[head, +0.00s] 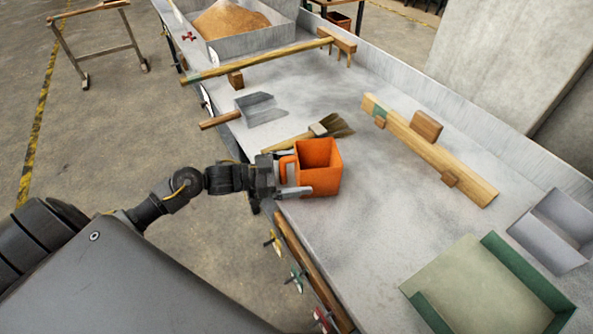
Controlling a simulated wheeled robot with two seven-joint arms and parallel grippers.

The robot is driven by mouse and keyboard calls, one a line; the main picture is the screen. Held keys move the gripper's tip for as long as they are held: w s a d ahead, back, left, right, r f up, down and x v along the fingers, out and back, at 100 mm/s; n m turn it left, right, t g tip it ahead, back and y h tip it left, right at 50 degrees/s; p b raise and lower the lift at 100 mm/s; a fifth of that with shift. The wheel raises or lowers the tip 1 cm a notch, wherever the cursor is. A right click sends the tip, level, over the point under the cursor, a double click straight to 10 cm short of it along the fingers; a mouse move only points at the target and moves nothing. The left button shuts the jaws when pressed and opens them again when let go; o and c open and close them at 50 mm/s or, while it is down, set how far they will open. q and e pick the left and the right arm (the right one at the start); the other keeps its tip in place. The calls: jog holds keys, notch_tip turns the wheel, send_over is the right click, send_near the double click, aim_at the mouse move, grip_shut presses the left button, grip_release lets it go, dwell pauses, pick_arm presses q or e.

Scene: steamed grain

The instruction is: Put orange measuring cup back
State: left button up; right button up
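The orange measuring cup (321,172) is a square, open-topped box with a loop handle on its left side. It is upright at the left edge of the metal table, in the middle of the head view. I cannot tell whether it touches the tabletop. My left gripper (291,174) is at the cup's handle, with a pale finger in front of the cup's lower left side. My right gripper is not in view.
A brush (334,126) lies just behind the cup, and a metal scoop (261,108) farther back. A wooden board (440,157) lies to the right. A green-edged dustpan (470,285) and a grey tray (553,232) are front right. A grain bin (253,42) stands behind. The table's middle is clear.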

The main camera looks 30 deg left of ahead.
pick_arm(q)
jog(key=shift+r, duration=0.15)
jog(key=shift+s+a, duration=0.2)
jog(key=shift+a, duration=0.1)
jog(key=v, duration=1.1)
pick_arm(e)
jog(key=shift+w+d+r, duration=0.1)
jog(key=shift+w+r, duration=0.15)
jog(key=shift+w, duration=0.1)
pick_arm(q)
jog(key=shift+s+a, duration=0.1)
